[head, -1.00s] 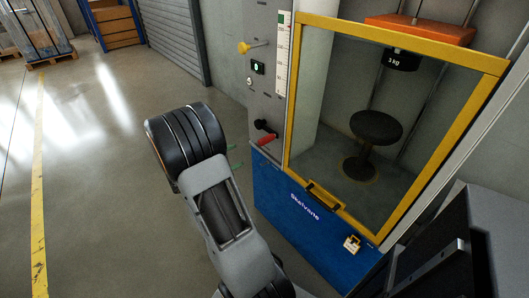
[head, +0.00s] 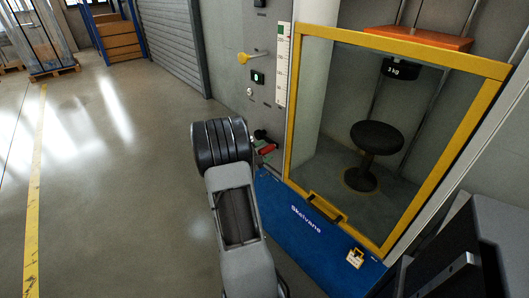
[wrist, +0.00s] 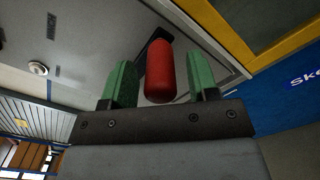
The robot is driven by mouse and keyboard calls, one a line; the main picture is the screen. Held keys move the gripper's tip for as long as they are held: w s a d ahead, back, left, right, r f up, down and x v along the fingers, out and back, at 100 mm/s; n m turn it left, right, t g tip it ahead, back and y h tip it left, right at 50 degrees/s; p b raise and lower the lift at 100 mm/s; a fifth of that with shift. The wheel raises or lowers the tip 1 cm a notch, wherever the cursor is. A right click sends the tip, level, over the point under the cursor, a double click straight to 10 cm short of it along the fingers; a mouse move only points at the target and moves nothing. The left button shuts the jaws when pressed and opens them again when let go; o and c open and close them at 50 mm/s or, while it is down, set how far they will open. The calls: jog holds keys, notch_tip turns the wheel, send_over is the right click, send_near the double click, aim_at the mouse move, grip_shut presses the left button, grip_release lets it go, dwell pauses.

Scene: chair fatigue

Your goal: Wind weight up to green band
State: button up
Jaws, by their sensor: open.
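The black weight (head: 399,70), marked 3 kg, hangs behind the yellow-framed window above a round black stool (head: 377,137). A white scale strip (head: 281,82) runs beside the window, with a green band (head: 284,29) near its top. The crank's red handle (head: 267,150) sticks out of the grey panel, partly hidden by my wrist. In the wrist view my gripper (wrist: 162,65) is open, with one green finger on each side of the red handle (wrist: 160,72). Gaps show between handle and fingers.
Open floor lies to the left.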

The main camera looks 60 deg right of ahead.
jog(key=shift+s+d, duration=0.1)
jog(key=shift+d, duration=0.35)
jog(key=shift+c, duration=0.5)
grip_shut()
